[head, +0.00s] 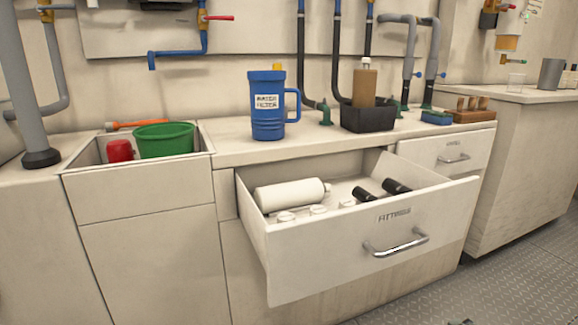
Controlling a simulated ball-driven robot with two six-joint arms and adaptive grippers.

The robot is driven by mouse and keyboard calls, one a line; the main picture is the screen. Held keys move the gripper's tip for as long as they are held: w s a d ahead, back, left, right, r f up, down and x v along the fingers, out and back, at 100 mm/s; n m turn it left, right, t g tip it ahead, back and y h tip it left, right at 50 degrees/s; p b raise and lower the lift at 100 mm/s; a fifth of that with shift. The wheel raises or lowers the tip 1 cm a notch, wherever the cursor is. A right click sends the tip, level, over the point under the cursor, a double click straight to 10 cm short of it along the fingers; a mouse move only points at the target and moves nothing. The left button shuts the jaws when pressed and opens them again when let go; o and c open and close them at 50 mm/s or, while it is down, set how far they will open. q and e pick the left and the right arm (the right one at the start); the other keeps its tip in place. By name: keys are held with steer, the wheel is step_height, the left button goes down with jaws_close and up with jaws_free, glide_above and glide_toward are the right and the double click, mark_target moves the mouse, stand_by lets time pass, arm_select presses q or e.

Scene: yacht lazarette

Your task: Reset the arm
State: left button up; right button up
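Neither of my grippers shows clearly in the head view, and no arm comes in from the left or the right. A small dark shape at the bottom edge, right of the middle, is too cut off to identify. The drawer labelled "FITTINGS" (350,245) stands open below the counter. It holds a white cylinder (290,194) lying on its side, two dark cylindrical pieces and several small white round fittings. A blue water filter jug (267,115) stands upright on the counter behind the drawer.
A sink (84,158) at left holds a red cup (120,151) and a green bucket (165,140). A black bin (368,115) with a brown bottle (364,85) stands at the back. The open drawer juts over the floor (530,265). Pipes line the wall.

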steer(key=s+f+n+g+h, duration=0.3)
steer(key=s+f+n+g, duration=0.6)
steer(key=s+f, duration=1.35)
arm_select(q)
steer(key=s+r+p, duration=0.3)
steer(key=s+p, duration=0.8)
steer(key=p, duration=0.2)
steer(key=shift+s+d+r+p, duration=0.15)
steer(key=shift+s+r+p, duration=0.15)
steer(key=shift+p, duration=0.1)
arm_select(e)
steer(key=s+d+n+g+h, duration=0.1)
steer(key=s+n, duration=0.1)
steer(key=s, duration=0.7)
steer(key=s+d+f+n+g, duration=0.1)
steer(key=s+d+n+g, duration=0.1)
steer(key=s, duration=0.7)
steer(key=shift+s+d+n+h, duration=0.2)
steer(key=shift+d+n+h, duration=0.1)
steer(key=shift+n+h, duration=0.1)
